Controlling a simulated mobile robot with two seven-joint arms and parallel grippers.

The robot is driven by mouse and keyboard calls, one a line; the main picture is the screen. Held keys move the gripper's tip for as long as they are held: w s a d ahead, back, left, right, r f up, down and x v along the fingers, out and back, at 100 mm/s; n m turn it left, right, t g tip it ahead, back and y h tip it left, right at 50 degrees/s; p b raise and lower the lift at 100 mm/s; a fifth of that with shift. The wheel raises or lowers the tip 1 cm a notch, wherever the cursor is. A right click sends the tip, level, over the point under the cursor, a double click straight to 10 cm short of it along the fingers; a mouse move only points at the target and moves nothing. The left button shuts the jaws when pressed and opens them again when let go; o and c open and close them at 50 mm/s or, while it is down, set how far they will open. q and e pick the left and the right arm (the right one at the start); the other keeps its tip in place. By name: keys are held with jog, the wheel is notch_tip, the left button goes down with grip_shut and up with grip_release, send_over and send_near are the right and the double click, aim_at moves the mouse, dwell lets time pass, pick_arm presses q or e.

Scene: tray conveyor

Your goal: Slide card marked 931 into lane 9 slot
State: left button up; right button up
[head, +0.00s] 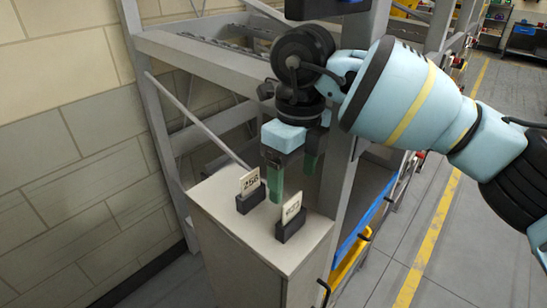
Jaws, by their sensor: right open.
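My right gripper (293,175) comes in from the right and points down over a pale cabinet top, its green fingers apart and empty. Just below and left of it, a cream card (249,181) stands in a dark holder (251,199); its marking looks like 256. A second cream card (291,208) stands in another dark holder (290,227), nearer the front right; its marking is too small to read. I cannot tell which card, if either, is 931. No slot labelled lane 9 can be made out. My left gripper is out of view.
The cabinet top (240,228) is otherwise bare. A grey metal rack (200,55) stands behind it, with an upright (340,185) close to my right gripper. A stone wall (60,130) is at left. Open floor with a yellow line (437,215) lies at right.

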aim_at(293, 198)
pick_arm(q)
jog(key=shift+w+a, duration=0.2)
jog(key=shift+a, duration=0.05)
pick_arm(e)
jog(key=shift+w+r, duration=0.25)
jog(key=shift+w, duration=0.1)
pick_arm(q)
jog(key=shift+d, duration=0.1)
pick_arm(e)
jog(key=shift+s+d+f, duration=0.1)
jog(key=shift+f, duration=0.4)
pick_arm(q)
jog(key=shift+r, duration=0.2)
pick_arm(e)
jog(key=shift+f, duration=3.4)
jog(key=shift+c, duration=0.2)
jog(key=c, duration=1)
